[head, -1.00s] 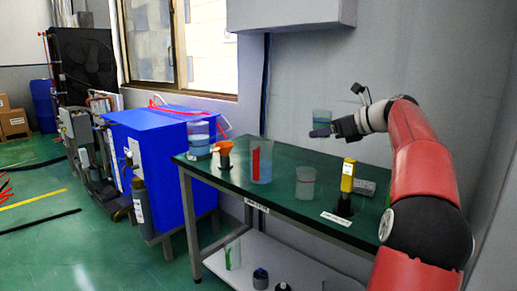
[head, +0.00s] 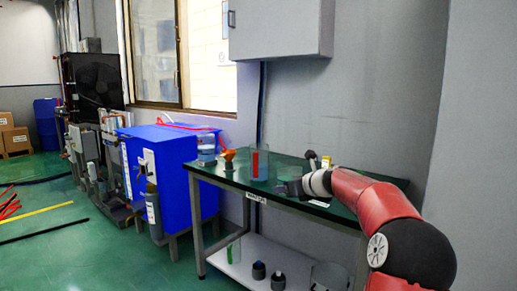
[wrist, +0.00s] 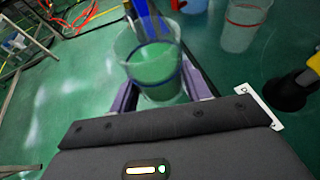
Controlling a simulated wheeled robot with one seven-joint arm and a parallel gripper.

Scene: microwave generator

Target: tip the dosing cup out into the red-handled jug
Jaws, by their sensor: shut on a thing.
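My gripper (wrist: 160,95) is shut on the dosing cup (wrist: 152,68), a clear cup with a blue band, held between its two purple-grey fingers. I cannot tell how full the cup is. A blue strip shows behind or inside its rim in the wrist view; I cannot tell which. In the head view, the red-handled jug (head: 261,167) stands upright on the green table, clear with a red strip. My gripper (head: 298,185) is low over the table just right of the jug. The cup is hard to make out there.
On the table (head: 228,178), an orange funnel-like piece (head: 229,156) and a clear container (head: 206,150) stand left of the jug. A red-banded beaker (wrist: 245,22) and a yellow item (wrist: 314,66) stand to the right in the wrist view. A wall cabinet (head: 280,28) hangs above.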

